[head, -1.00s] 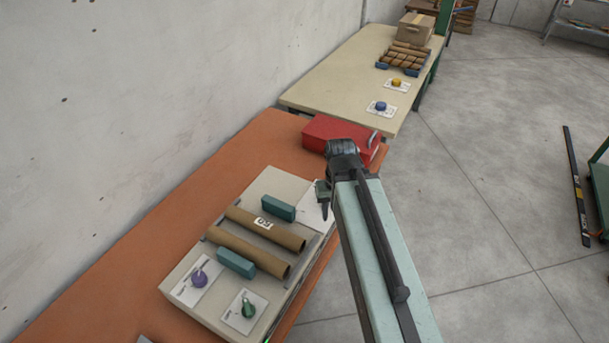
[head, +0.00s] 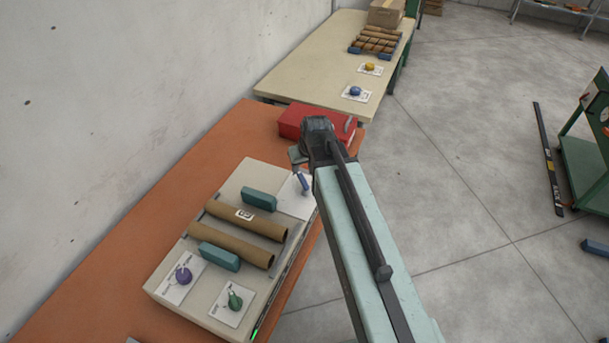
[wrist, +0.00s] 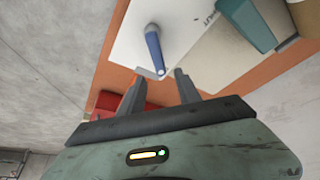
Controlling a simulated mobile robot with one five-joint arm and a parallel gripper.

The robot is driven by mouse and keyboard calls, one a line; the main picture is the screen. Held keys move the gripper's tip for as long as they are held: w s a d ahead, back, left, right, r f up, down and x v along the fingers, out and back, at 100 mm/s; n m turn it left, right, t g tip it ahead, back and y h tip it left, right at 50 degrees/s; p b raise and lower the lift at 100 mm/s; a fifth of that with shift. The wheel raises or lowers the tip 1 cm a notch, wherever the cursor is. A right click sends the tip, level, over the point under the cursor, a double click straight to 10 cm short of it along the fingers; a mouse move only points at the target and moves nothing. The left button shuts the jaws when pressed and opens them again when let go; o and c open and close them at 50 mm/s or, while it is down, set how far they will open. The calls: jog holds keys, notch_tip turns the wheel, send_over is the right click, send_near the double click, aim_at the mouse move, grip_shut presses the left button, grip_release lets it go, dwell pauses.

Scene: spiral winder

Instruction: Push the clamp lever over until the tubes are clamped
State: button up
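The clamp lever (head: 304,183) is a short blue handle on a white plate (head: 290,203) at the far right end of the beige machine (head: 165,262). In the wrist view the lever (wrist: 153,48) stands out from its plate, its rounded end just beyond the gap between my fingertips. My gripper (wrist: 156,74) is open and empty, with one dark finger either side of that gap. In the head view my gripper (head: 298,160) is just beyond the lever. Two brown tubes (head: 232,244) lie side by side across the machine, between two teal blocks (head: 259,199) (head: 219,257).
A purple knob (head: 183,274) and a green knob (head: 235,300) sit at the machine's near end. A red box (head: 289,125) stands on the orange table (head: 115,228) behind my gripper. A beige table (head: 305,62) is farther back. The floor at right is mostly open.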

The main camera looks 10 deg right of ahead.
aim_at(300, 174)
jog(key=b+x, duration=0.4)
jog(key=x, duration=0.1)
jog(key=shift+f, duration=0.35)
jog(key=shift+r, duration=0.15)
jog(key=shift+c, duration=0.3)
grip_shut()
dwell(0.5)
